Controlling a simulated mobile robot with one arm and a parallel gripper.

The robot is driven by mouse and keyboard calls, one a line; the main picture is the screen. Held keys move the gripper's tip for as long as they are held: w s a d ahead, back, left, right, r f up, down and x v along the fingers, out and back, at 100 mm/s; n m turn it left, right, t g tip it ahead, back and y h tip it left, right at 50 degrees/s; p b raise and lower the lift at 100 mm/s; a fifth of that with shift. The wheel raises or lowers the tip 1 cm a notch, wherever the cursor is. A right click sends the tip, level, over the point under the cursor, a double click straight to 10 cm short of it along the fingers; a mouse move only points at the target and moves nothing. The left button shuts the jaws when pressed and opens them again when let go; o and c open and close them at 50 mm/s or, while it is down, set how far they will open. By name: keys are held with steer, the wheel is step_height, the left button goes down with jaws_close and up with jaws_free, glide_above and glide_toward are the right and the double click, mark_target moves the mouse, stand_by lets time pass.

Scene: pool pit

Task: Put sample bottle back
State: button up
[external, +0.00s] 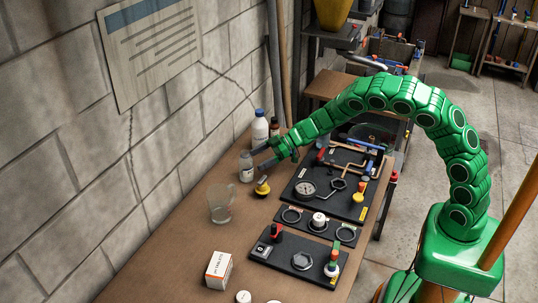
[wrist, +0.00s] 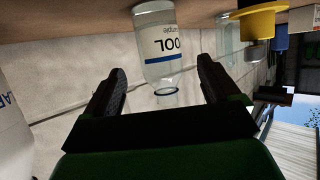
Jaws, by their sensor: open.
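The sample bottle (external: 246,167), small and clear with a white label, stands upright on the bench near the wall. In the wrist view, which is upside down, the sample bottle (wrist: 162,50) shows its label with a blue stripe and its neck with a dark ring. My gripper (external: 259,157) is open, its dark fingers reaching toward the bottle from the right. In the wrist view, my gripper (wrist: 161,72) has one finger on each side of the bottle's neck end, with gaps on both sides. It holds nothing.
A white bottle (external: 260,130) and a brown bottle (external: 274,127) stand behind. A yellow-and-black item (external: 262,187) and a clear jug (external: 220,204) stand in front. Black panels (external: 330,188) with gauge, pipes and valves fill the right. A small box (external: 218,270) stands nearer the front.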

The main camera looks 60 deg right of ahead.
steer(key=shift+v, duration=2.7)
